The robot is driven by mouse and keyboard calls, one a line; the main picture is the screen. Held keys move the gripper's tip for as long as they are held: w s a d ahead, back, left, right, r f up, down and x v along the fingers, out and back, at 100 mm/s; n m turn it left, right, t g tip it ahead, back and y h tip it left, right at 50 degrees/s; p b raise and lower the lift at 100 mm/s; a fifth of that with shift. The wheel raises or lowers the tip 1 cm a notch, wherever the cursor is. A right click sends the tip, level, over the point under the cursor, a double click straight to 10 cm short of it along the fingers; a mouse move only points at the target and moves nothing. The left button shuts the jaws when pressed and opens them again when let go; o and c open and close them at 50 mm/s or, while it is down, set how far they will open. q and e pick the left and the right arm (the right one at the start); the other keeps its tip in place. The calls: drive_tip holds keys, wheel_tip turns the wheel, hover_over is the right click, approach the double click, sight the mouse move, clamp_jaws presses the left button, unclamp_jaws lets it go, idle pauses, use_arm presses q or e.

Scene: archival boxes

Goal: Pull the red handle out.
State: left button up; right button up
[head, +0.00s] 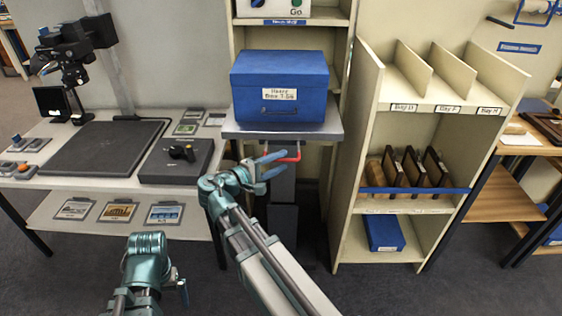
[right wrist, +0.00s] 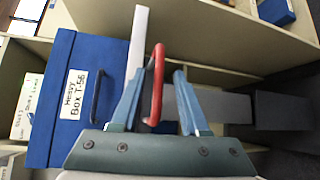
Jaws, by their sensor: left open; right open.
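The red handle (head: 291,155) is a U-shaped bar at the front edge of a grey metal shelf, just under the blue box (head: 279,84). My right gripper (head: 273,165) is open at the handle. In the right wrist view the red handle (right wrist: 157,85) stands between the two open blue fingers (right wrist: 155,90), closer to the left finger; I cannot tell whether they touch. The labelled blue box (right wrist: 88,98) shows to the left there. My left gripper (head: 182,290) is low in the head view, away from the handle, with its fingers barely visible.
The grey shelf (head: 240,130) bears the blue box. A table (head: 70,180) with a dark mat stands at the left. A cream rack (head: 350,170) with labelled bays stands close at the right, with a small blue box (head: 384,233) in its lowest bay. Floor is open in front.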

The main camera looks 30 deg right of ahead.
drive_tip(key=p+v, duration=0.1)
drive_tip(key=v, duration=1)
drive_tip(key=shift+s+f, duration=0.1)
drive_tip(key=s+a+f+m+g+y, duration=0.1)
drive_tip(key=s+f+y, duration=0.1)
drive_tip(key=f+y, duration=0.45)
drive_tip(key=s+f+m+g+y, duration=0.2)
drive_tip(key=s+f+y, duration=0.15)
drive_tip(key=f, duration=0.65)
drive_tip(key=a+f+m+y, duration=0.1)
drive_tip(key=a+f+y, duration=0.1)
drive_tip(key=a+y, duration=0.35)
drive_tip(key=s+a+r+n+p, duration=0.1)
drive_tip(key=s+a+r+p, duration=0.1)
drive_tip(key=r+p, duration=0.6)
drive_tip(key=s+a+r+n+p, duration=0.1)
drive_tip(key=s+a+r+p, duration=0.1)
drive_tip(key=a+r+p, duration=0.3)
drive_tip(key=s+a+r+n+p, duration=0.1)
drive_tip(key=a+r+p, duration=0.3)
drive_tip(key=r+p, duration=0.8)
drive_tip(key=shift+s+r+n+g+h+p, duration=0.3)
drive_tip(key=shift+s+g+h+p, duration=0.1)
drive_tip(key=shift+s+p, duration=0.1)
